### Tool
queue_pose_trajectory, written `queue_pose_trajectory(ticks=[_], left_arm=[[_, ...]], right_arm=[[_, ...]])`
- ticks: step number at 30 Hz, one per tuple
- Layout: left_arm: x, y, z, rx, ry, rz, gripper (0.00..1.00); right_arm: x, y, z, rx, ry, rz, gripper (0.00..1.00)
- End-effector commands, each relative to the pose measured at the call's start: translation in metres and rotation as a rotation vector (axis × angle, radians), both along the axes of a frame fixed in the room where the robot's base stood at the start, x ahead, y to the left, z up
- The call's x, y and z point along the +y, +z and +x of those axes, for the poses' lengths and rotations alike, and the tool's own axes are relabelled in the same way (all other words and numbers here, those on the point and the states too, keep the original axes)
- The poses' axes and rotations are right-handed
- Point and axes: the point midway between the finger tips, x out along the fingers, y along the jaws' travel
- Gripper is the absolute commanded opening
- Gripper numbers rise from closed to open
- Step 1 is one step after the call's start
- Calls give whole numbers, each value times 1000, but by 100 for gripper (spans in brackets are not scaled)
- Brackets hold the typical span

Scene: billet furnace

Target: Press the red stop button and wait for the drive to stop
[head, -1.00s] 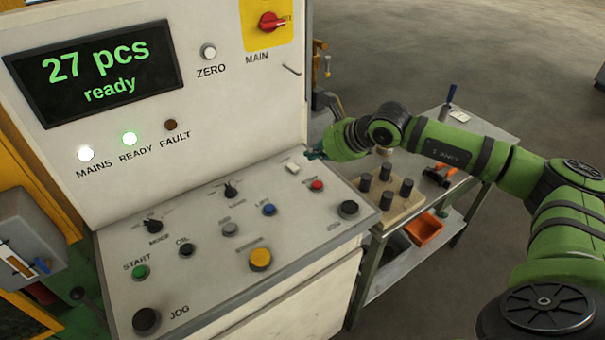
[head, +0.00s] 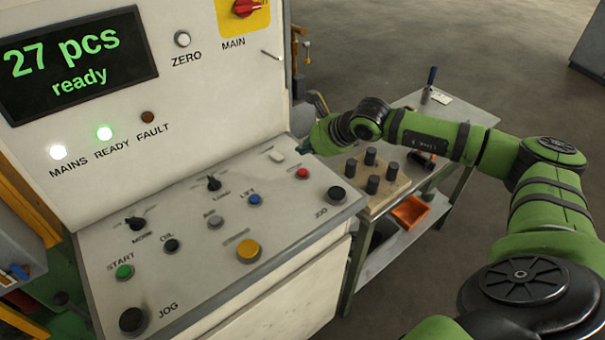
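The red button (head: 302,173) sits near the right end of the sloped control panel (head: 190,285); its label is too small to read. The display (head: 76,62) reads "27 pcs ready". The MAINS lamp (head: 58,152) and the green READY lamp (head: 104,133) are lit, and the FAULT lamp (head: 147,117) is dark. My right gripper (head: 306,146) is at the panel's back right edge, just beyond the red button and apart from it. Its fingers are small, dark and partly hidden, so their opening cannot be made out. My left gripper is out of view.
Around the red button are a white part (head: 277,156), a black JOG knob (head: 337,194), a blue LIFT button (head: 254,199) and a large yellow button (head: 248,251). A side table (head: 446,112) holds a wooden block with several dark pegs (head: 371,156). Open floor lies beyond.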

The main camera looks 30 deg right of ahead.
Motion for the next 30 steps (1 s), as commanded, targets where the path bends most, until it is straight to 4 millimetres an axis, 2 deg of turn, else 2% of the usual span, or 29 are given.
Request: queue_pose_trajectory(ticks=[1,3,4,9,30], left_arm=[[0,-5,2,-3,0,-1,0],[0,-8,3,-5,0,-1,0],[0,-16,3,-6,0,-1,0],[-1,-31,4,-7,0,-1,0],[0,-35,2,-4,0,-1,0]], right_arm=[[0,-11,0,1,0,1,0],[0,-20,0,2,0,1,0],[0,-27,0,1,1,1,0],[0,-40,0,-2,1,1,0],[0,-43,0,-2,1,1,0]])
